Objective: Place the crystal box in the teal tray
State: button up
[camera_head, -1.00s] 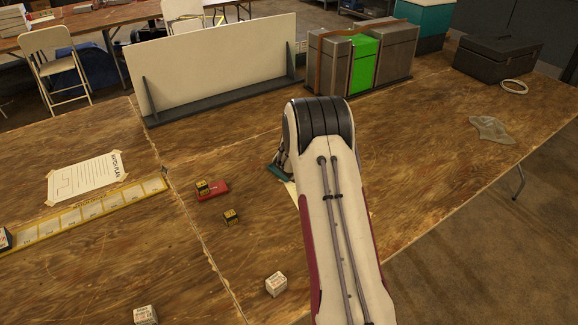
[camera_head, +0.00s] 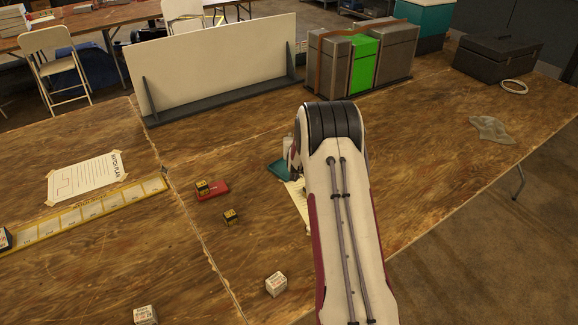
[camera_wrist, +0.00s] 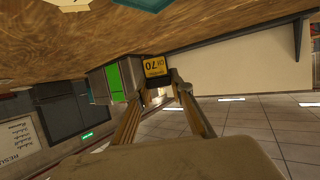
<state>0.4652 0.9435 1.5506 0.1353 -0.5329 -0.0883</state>
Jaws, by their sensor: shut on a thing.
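My gripper (camera_wrist: 159,80) is shut on the crystal box (camera_wrist: 156,67), a small dark box with a yellow label, in the wrist view. The box is between the fingertips and appears clear of the table. In the head view my arm hides the box and most of the gripper. The teal tray (camera_head: 277,170) lies left of my arm's end, partly hidden by it. A teal edge (camera_wrist: 145,3), apparently the tray, shows at the top of the wrist view, apart from the held box.
A red tray (camera_head: 217,190) holds a similar dark-and-yellow box (camera_head: 201,187); another (camera_head: 231,215) stands nearby. White boxes (camera_head: 276,284) (camera_head: 145,314) stand nearer. A paper sheet (camera_head: 296,203) lies by the teal tray.

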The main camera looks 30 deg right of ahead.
jog(key=a+f+n+y, duration=0.1)
jog(key=w+a+f+t+y, duration=0.1)
jog(key=a, duration=0.1)
jog(key=shift+w+a+f+n, duration=0.1)
jog(key=shift+a+n, duration=0.1)
jog(key=shift+n, duration=0.2)
dwell(0.3)
send_over(287, 176)
jog(key=shift+w+f, duration=0.1)
jog(key=shift+f, duration=3)
jog(key=shift+f, duration=0.1)
jog(key=shift+f, duration=1.8)
jog(key=shift+f, duration=0.15)
